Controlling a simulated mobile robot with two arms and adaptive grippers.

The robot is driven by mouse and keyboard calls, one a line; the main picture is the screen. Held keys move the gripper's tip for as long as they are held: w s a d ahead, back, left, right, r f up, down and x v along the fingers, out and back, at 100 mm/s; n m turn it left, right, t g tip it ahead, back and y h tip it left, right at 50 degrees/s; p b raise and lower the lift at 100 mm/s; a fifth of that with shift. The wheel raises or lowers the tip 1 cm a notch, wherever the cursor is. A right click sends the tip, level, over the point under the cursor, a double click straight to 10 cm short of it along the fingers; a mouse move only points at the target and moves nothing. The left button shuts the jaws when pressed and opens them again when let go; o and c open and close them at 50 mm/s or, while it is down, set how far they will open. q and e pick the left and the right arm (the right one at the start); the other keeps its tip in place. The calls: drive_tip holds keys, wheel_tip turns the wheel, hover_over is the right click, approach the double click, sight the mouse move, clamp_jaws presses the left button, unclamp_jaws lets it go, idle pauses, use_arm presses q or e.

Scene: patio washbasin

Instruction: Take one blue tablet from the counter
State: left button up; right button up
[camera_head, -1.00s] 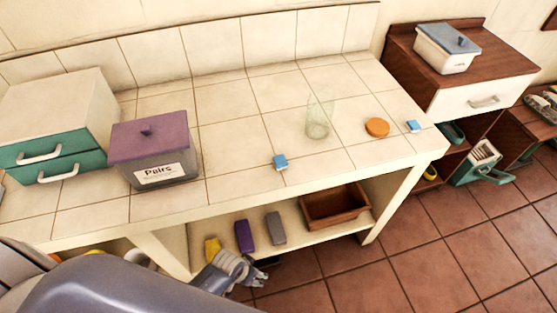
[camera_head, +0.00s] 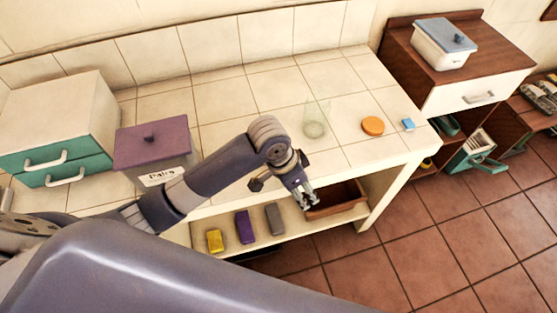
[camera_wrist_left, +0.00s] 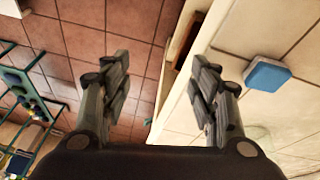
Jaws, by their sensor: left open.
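One blue tablet (camera_head: 408,124) lies on the tiled counter (camera_head: 230,100) near its right end. A second one, seen earlier near the front edge, is now hidden behind my left arm in the head view. My left wrist view shows a blue tablet (camera_wrist_left: 268,75) on the counter, right of the fingers. My left gripper (camera_head: 308,200) is open and empty, in front of the counter's front edge. Its spread fingers (camera_wrist_left: 162,78) have the floor and counter edge behind them, apart from the tablet. My right gripper is not in view.
A clear glass (camera_head: 315,121) and an orange disc (camera_head: 373,126) stand on the counter. A purple-lidded box labelled Pairs (camera_head: 152,144) and a drawer unit (camera_head: 60,125) are at left. The lower shelf holds coloured blocks (camera_head: 244,227) and a brown tray (camera_head: 335,200).

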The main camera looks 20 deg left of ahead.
use_arm(q)
drive_tip(key=w+a+r+m+g+y, duration=0.1)
drive_tip(key=w+a+r+y, duration=0.2)
drive_tip(key=w+a+r, duration=0.45)
drive_tip(key=f, duration=0.1)
drive_tip(key=f+p, duration=0.1)
drive_tip(key=a+f, duration=0.1)
drive_tip(key=shift+s+a+g+p, duration=0.1)
drive_tip(key=shift+s+g+p, duration=0.2)
drive_tip(key=shift+s+p, duration=0.1)
drive_tip(key=shift+w+f+p, duration=0.1)
drive_tip(key=shift+f+p, duration=0.2)
drive_tip(key=shift+f, duration=0.25)
drive_tip(key=f, duration=0.3)
drive_tip(key=f+p, duration=0.1)
drive_tip(key=shift+w+f, duration=0.15)
drive_tip(key=shift+w, duration=0.15)
drive_tip(key=shift+c, duration=0.6)
drive_tip(key=c, duration=0.9)
